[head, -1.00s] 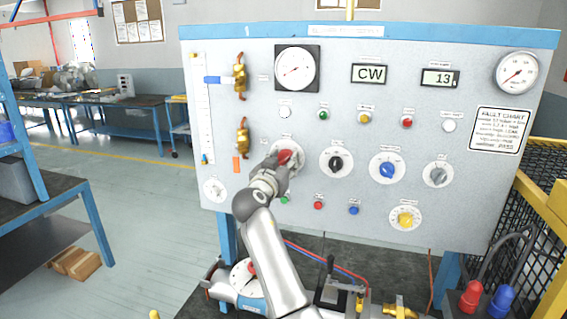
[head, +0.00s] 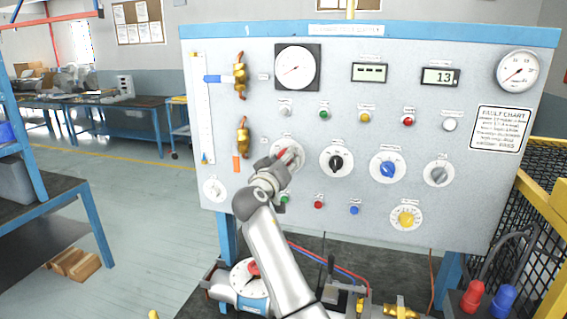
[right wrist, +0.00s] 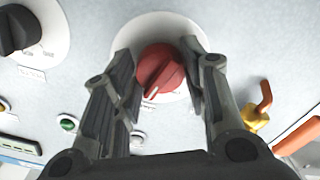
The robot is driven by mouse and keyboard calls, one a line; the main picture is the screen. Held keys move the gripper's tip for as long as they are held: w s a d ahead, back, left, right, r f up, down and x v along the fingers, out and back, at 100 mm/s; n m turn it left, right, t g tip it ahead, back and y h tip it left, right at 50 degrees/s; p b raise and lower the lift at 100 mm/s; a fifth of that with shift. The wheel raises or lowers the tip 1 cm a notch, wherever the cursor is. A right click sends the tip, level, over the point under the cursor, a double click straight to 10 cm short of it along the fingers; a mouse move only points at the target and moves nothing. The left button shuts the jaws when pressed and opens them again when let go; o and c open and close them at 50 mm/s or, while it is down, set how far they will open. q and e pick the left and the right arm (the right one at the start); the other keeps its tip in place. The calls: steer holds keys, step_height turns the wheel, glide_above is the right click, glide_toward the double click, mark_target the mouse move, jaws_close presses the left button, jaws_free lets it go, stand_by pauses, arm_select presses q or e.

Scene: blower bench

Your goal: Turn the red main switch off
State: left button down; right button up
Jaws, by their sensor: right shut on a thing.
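The red main switch (head: 290,154) is a round red knob on a white dial plate, at the left middle of the grey panel (head: 460,215). My right gripper (head: 279,166) reaches up to it from below and covers part of it in the head view. In the right wrist view the red main switch (right wrist: 160,70) sits between the two fingers of my right gripper (right wrist: 158,60), which is shut on it. A pale pointer line on the knob slants down and left in that view. My left gripper is not in view.
A black knob (head: 336,161) and a blue knob (head: 387,169) sit right of the switch. Green (head: 284,199) and red (head: 318,205) buttons lie just below. Brass valves (head: 243,138) stand up and left. The small display (head: 369,73) shows dashes.

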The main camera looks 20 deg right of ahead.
steer(key=shift+d+r+n+p, duration=0.15)
steer(key=shift+n+p, duration=1.1)
steer(key=shift+n, duration=1.65)
steer(key=shift+a+r+n+p, duration=0.1)
steer(key=shift+n+p, duration=1.15)
steer(key=shift+n, duration=1.65)
steer(key=o, duration=1)
steer(key=shift+w+f, duration=0.1)
steer(key=shift+f, duration=0.05)
steer(key=v, duration=1.2)
